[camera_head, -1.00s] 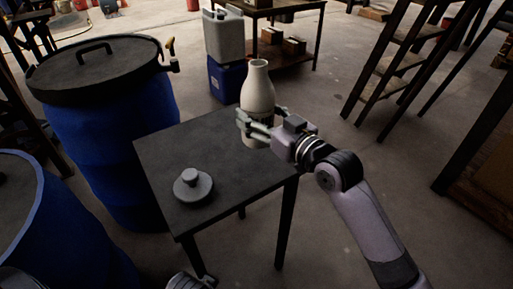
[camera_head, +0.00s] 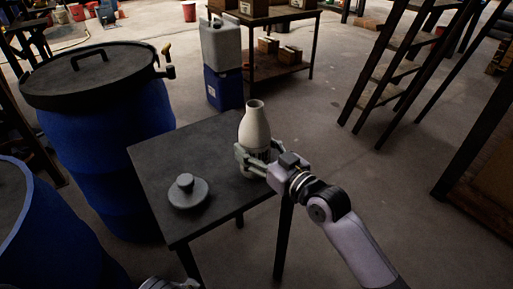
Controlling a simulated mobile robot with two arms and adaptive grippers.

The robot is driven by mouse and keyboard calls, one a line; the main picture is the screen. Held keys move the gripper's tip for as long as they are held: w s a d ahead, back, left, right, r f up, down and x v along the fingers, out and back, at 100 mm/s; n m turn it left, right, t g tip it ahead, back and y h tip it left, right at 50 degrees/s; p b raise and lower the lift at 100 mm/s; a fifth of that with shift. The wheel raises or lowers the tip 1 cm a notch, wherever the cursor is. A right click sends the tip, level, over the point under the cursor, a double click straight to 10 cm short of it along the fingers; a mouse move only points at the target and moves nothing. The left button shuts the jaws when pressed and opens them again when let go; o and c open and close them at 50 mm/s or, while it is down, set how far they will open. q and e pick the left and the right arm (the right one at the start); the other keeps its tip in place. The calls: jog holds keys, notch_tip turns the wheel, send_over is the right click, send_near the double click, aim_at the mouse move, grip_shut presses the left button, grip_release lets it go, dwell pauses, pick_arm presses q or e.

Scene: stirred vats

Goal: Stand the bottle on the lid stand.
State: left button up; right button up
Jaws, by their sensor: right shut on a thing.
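A cream bottle (camera_head: 254,128) with a narrow neck and a dark band low on its side is upright in my right gripper (camera_head: 256,161). The fingers are shut around its lower body. The lid stand (camera_head: 215,146), a small dark square table on thin legs, is below it. The bottle's base shows over the stand's right part, close to the top; I cannot tell whether it touches. A grey round lid with a knob (camera_head: 187,193) lies on the stand's near left part. A small piece of my left arm shows at the bottom edge; its fingers cannot be made out.
A blue vat with a dark lid (camera_head: 95,75) stands left of the stand, and another blue vat (camera_head: 50,235) is at the lower left. A grey canister (camera_head: 221,45) on a blue one, a table with boxes and a ladder-like rack (camera_head: 388,72) are behind. Floor right of the stand is clear.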

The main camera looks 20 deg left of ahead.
jog(key=shift+f, duration=0.2)
jog(key=o, duration=1.8)
jog(key=shift+o, duration=0.2)
jog(key=shift+r, duration=0.25)
jog(key=shift+s+d, duration=0.15)
jog(key=shift+d, duration=0.1)
pick_arm(q)
jog(key=p+x, duration=0.1)
jog(key=x, duration=0.4)
jog(key=shift+s+d, duration=0.1)
pick_arm(e)
jog(key=v, duration=1.1)
jog(key=shift+d, duration=0.25)
jog(key=shift+s, duration=0.1)
